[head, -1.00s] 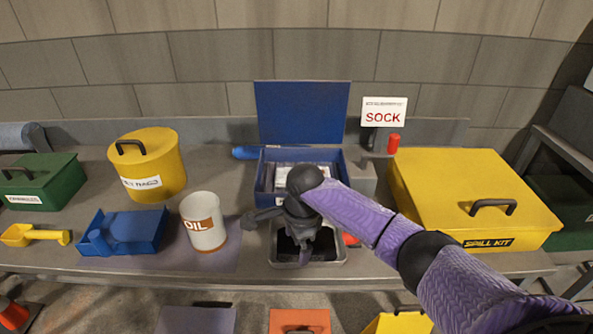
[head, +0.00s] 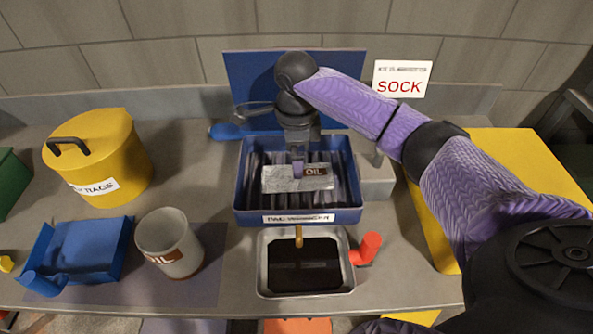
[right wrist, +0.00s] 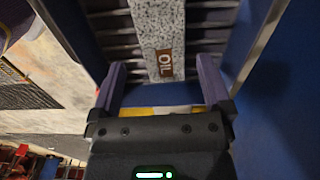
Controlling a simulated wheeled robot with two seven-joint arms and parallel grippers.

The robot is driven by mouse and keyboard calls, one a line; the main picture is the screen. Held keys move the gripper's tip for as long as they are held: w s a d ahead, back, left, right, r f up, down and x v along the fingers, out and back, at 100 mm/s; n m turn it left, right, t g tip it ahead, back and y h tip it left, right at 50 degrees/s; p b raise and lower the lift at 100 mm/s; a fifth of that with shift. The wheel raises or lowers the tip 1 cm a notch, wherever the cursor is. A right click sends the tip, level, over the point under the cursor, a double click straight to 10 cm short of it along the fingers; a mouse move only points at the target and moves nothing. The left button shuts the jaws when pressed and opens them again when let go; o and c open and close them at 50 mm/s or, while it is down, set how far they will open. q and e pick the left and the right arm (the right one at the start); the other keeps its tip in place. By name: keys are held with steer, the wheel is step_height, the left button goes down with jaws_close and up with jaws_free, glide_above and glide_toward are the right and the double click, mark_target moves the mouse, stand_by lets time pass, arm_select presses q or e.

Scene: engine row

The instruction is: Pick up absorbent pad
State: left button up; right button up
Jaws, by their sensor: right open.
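The absorbent pad (head: 275,180) is a grey speckled strip with a brown OIL label. It lies across the dark slats inside the open blue pad wringer box (head: 298,217). In the right wrist view the pad (right wrist: 160,30) runs between and beyond my fingers, with its OIL label toward me. My right gripper (head: 297,172) points down over the pad, and part of the pad is hidden behind it. In the right wrist view the right gripper (right wrist: 162,85) is open, with one finger to each side of the pad's line. My left gripper is not in view.
A metal tray (head: 262,265) with dark contents and a spout above it stands in front of the box, beside a red handle (head: 368,247). The OIL cup (head: 168,243), blue dustpan (head: 85,250) and yellow rags bin (head: 100,160) are left. The yellow case (head: 500,150) is right.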

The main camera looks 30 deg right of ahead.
step_height(320, 180, down, 6)
steer(key=b, duration=0.2)
steer(key=shift+d+f+b, duration=0.15)
steer(key=shift+f+b, duration=0.05)
steer(key=shift+b, duration=0.1)
steer(key=shift+r, duration=0.1)
steer(key=c, duration=1)
